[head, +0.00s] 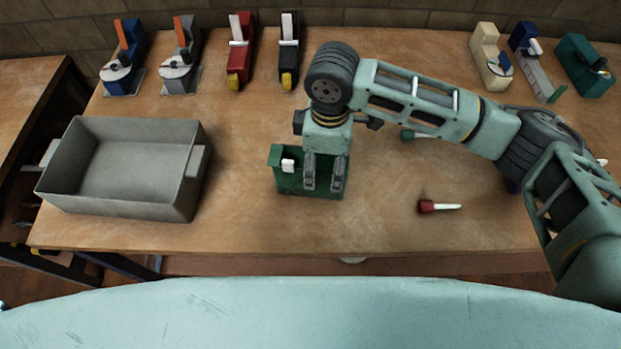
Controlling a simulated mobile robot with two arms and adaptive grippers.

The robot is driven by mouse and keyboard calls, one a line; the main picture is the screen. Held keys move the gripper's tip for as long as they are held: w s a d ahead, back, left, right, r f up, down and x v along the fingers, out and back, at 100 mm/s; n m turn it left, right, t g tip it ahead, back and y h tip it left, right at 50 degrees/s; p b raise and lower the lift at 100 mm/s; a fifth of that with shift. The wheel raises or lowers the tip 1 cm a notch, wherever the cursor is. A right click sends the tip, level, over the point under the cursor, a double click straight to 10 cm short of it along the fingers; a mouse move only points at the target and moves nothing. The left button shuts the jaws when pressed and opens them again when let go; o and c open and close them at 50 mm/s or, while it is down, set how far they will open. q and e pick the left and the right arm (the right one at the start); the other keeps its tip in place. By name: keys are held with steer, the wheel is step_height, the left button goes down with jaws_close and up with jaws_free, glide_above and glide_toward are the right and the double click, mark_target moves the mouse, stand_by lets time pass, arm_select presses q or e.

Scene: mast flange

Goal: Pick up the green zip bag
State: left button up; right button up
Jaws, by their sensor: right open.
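The green zip bag (290,184) lies on the wooden table (385,228), near the middle, with a small white patch on its upper left part. My right gripper (323,187) points down over the right part of the bag. Its two fingers are apart and hide some of the bag. I cannot tell whether the fingertips touch it. My left gripper is not in view.
A grey open bin (135,202), empty, stands at the left. A red-handled tool (427,206) lies right of the bag, and a green-handled one (408,134) lies behind my arm. Several machine-like items, including a red one (240,50), line the back edge.

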steer(key=shift+f, duration=0.4)
step_height(320, 180, down, 6)
steer(key=shift+s+r+p, duration=0.1)
steer(key=shift+r+p, duration=0.1)
steer(key=shift+p, duration=0.55)
steer(key=shift+f, duration=0.6)
steer(key=shift+c, duration=0.5)
steer(key=c, duration=1.3)
steer(key=shift+o, duration=0.2)
steer(key=shift+r, duration=0.15)
